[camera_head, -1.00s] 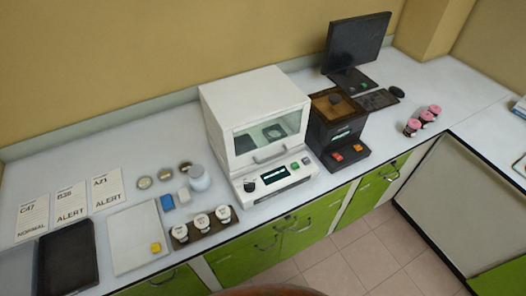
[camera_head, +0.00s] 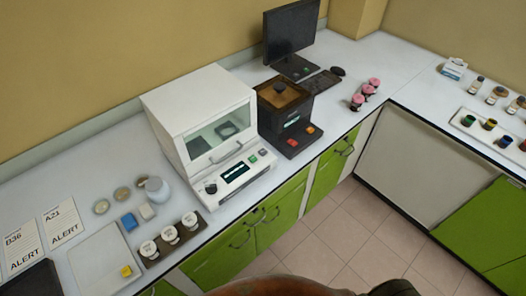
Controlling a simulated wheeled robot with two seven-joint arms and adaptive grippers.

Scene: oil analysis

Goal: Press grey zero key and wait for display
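The white instrument (camera_head: 165,100) stands on the bench with its glass-fronted chamber closed by a hinged window with a handle. Its sloping front panel carries a small dark display (camera_head: 236,172) with greenish marks too small to read. A dark knob (camera_head: 211,188) is left of the display. A green key (camera_head: 253,159) and a small grey key (camera_head: 263,152) are right of it; their labels cannot be read. Neither of my grippers is in view.
White-lidded jars on a dark rack (camera_head: 152,254), a pale flat plate (camera_head: 98,262) and small dishes lie left of the white instrument. A monitor (camera_head: 290,30) stands behind the dark instrument. Pink-capped jars (camera_head: 368,90) stand right. A tray of bottles (camera_head: 466,122) is far right.

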